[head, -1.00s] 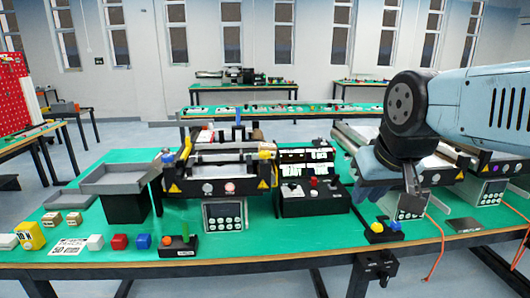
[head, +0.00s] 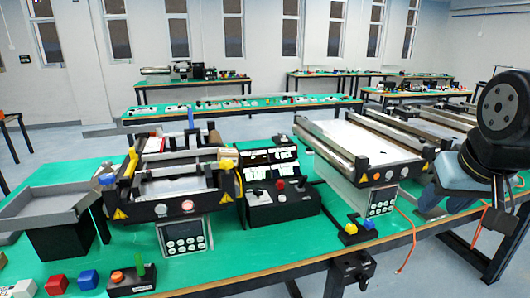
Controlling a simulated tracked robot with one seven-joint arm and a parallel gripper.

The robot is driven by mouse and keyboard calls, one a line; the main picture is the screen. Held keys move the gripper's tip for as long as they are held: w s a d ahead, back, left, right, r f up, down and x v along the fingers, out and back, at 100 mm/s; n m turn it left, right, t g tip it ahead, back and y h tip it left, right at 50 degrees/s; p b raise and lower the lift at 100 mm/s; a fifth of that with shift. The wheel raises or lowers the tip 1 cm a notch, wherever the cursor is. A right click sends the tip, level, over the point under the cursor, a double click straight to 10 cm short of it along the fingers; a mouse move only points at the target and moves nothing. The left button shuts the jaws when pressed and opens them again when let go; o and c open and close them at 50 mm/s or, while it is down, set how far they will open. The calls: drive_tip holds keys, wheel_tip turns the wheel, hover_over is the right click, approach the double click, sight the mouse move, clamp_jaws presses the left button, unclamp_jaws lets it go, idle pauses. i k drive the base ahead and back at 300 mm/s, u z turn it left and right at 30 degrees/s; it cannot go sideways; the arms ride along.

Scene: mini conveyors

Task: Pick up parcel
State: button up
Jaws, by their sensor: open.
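Several small blocks stand at the front left of the green table. They include a red block (head: 55,284), a blue block (head: 88,279) and a white block (head: 22,288), partly cut off by the picture edge. I cannot tell which of them is the parcel. A small red and white item (head: 153,144) lies at the back of the left conveyor. My gripper (head: 464,208) hangs at the right, open, beyond the right end of the near conveyors and far from the blocks. Nothing shows between its fingers.
The left mini conveyor (head: 180,190) has a grey tray (head: 45,208) at its left and a black control box (head: 278,205) at its right. A longer conveyor (head: 365,145) runs at the right.

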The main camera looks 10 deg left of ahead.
sight(223, 152)
drive_tip(key=u, duration=0.25)
drive_tip(key=i, duration=0.15)
drive_tip(key=z, duration=2)
drive_tip(key=k, duration=1.5)
drive_tip(key=u, duration=3.35)
drive_tip(key=k, duration=0.1)
drive_tip(key=z, duration=1.3)
drive_tip(key=i, duration=0.95)
